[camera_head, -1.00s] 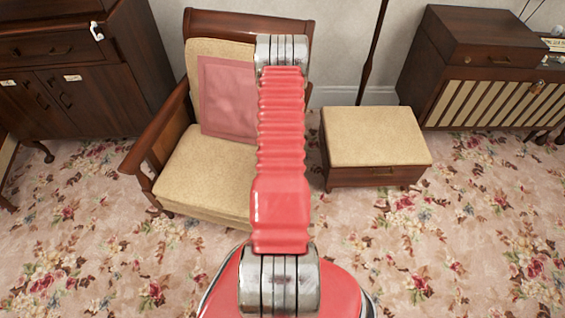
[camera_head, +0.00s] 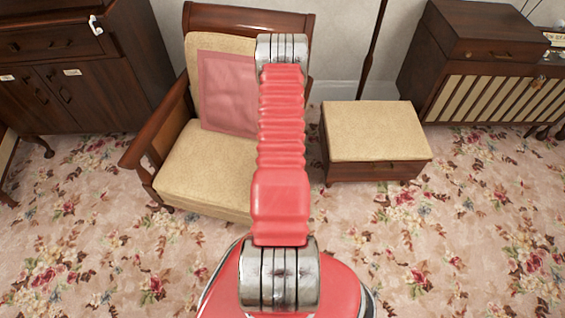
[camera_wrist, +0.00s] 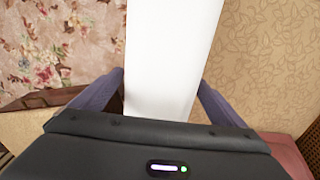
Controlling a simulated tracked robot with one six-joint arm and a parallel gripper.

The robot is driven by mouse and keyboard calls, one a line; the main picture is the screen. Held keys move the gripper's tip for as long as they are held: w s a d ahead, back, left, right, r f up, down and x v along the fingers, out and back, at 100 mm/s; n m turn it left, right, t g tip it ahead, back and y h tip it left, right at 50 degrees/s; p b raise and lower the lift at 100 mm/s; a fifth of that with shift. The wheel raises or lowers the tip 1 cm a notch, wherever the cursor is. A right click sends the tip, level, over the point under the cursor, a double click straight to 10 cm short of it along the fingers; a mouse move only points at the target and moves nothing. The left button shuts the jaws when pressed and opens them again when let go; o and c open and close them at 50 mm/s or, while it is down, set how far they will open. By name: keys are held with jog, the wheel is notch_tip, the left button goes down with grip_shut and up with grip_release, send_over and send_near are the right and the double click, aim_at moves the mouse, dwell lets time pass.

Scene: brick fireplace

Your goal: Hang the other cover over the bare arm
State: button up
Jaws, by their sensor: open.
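A wooden armchair (camera_head: 205,183) with beige cushions stands in the head view. Its left arm (camera_head: 158,125) is bare wood. Its right side is mostly hidden behind my red arm. In the wrist view, a plain white strip (camera_wrist: 172,60), which looks like a cover, runs from the top edge down between my two purple fingers. My gripper (camera_wrist: 161,82) is open, with one finger on each side of the strip; I cannot tell whether they touch it. What lies under the strip is hidden. My gripper does not show in the head view.
A pink cloth (camera_head: 228,95) lies on the chair back. A beige-topped stool (camera_head: 375,132) stands right of the chair. A dark cabinet (camera_head: 75,75) is at left and a striped-front cabinet (camera_head: 490,95) at right. Floral carpet (camera_head: 450,240) in front is clear.

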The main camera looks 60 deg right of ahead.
jog(key=shift+r, duration=0.85)
notch_tip(320, 180, up, 12)
jog(key=shift+r, duration=0.1)
dwell(0.9)
jog(key=a, duration=0.1)
jog(key=s+a, duration=0.1)
jog(key=y, duration=0.1)
jog(key=shift+s+a+f+n, duration=0.15)
jog(key=shift+a+f+n, duration=0.15)
jog(key=shift+a+f, duration=0.1)
jog(key=w+a+r+n+h, duration=0.1)
jog(key=w+a+r+n, duration=0.3)
jog(key=a+r, duration=0.85)
jog(key=w+a+r+n, duration=0.3)
jog(key=w+a+r, duration=0.1)
jog(key=a+r, duration=0.85)
jog(key=s+a+r+n+t, duration=0.1)
jog(key=a+r+n, duration=0.3)
jog(key=a+r, duration=0.4)
jog(key=s+a+r+n+t, duration=0.1)
jog(key=a+r+n+t, duration=0.3)
jog(key=a+r, duration=0.4)
jog(key=a, duration=0.6)
jog(key=shift+a+r+t, duration=0.2)
jog(key=shift+a+t, duration=0.1)
jog(key=shift+a, duration=0.05)
